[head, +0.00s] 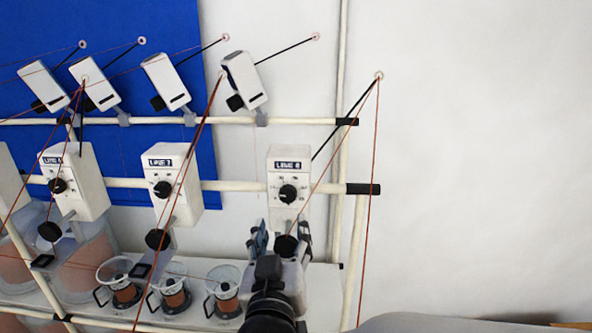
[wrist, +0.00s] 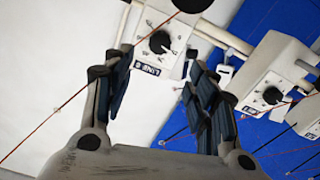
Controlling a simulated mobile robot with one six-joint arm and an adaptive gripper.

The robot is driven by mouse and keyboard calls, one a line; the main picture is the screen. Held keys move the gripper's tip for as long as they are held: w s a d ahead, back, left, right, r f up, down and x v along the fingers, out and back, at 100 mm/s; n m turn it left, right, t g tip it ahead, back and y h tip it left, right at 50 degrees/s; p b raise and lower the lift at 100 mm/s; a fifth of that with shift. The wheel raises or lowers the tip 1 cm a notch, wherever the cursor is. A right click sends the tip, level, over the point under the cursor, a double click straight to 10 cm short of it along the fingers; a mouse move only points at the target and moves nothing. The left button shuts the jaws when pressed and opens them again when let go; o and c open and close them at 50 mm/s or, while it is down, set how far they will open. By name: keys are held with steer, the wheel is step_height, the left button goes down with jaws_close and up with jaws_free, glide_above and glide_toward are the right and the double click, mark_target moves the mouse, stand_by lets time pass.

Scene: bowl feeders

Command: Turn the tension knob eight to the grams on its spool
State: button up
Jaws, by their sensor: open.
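The LINE 8 box (head: 289,165) is white and hangs on the lower rail at the right end of its row. Its black tension knob (head: 288,193) has a light pointer mark and a dial around it. The dial figures are too small to read. In the wrist view the knob (wrist: 160,42) shows upside down between and beyond the fingers. My gripper (head: 281,237) is open and empty, below the knob in the head view and apart from it. A brown spool (head: 222,303) sits in a clear cup left of my gripper; no grams figure is readable on it.
The LINE 7 box (head: 174,175) stands to the left with its own knob. A black disc (head: 157,239) hangs below it. Thin red threads cross in front of the boxes, one passing close to the LINE 8 knob. The white wall (head: 480,150) at right is clear.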

mark_target(287, 197)
steer(key=w, duration=0.8)
steer(key=w+p, duration=0.1)
steer(key=w, duration=0.3)
steer(key=shift+d, duration=0.25)
steer(key=c, duration=1)
